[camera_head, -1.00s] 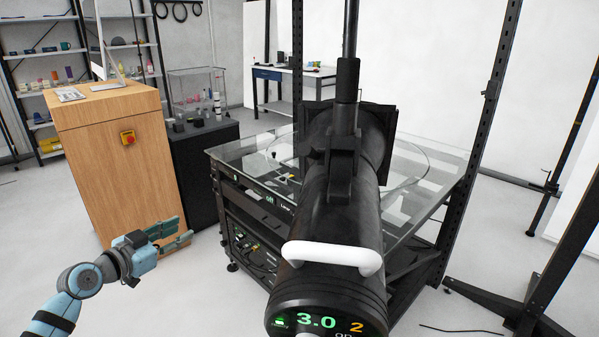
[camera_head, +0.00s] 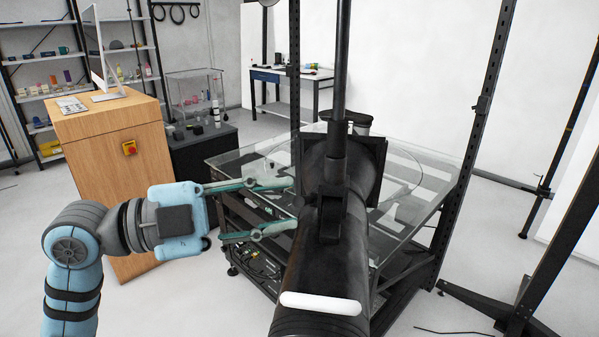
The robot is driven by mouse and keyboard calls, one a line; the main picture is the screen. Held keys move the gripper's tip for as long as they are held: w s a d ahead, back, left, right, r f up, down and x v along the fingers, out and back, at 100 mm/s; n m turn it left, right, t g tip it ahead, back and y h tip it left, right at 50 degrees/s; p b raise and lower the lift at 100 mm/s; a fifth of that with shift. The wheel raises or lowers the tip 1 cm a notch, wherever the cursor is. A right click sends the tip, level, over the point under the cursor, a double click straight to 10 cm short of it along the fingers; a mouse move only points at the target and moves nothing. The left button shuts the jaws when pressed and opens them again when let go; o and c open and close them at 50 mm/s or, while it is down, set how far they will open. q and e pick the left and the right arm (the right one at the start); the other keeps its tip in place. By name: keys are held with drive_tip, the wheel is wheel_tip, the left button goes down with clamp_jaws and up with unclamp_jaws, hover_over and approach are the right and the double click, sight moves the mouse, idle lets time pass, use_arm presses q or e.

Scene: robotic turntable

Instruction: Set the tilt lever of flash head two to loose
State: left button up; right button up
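Flash head two (camera_head: 318,265) is a large black cylinder in the middle of the view, hung on a black vertical pole (camera_head: 341,90). A white handle (camera_head: 320,303) crosses its near end. A black mounting bracket (camera_head: 331,205) joins the head to the pole. I cannot make out the tilt lever separately from the black bracket. My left gripper (camera_head: 294,204) is open and empty. Its two greenish fingers point right, with their tips close to the left side of the head near the bracket; I cannot tell if they touch. My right gripper is not in view.
A glass-topped turntable (camera_head: 240,160) on a black frame stands beyond the head. A wooden cabinet (camera_head: 100,165) with a red button on a yellow plate stands at the left. Black uprights (camera_head: 470,150) and a stand base (camera_head: 500,305) are at the right. Open floor lies between.

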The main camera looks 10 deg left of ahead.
sight(300, 202)
use_arm(q)
drive_tip(key=shift+p+x, duration=0.35)
drive_tip(key=shift+x, duration=1.6)
drive_tip(key=shift+w+f, duration=0.1)
clamp_jaws()
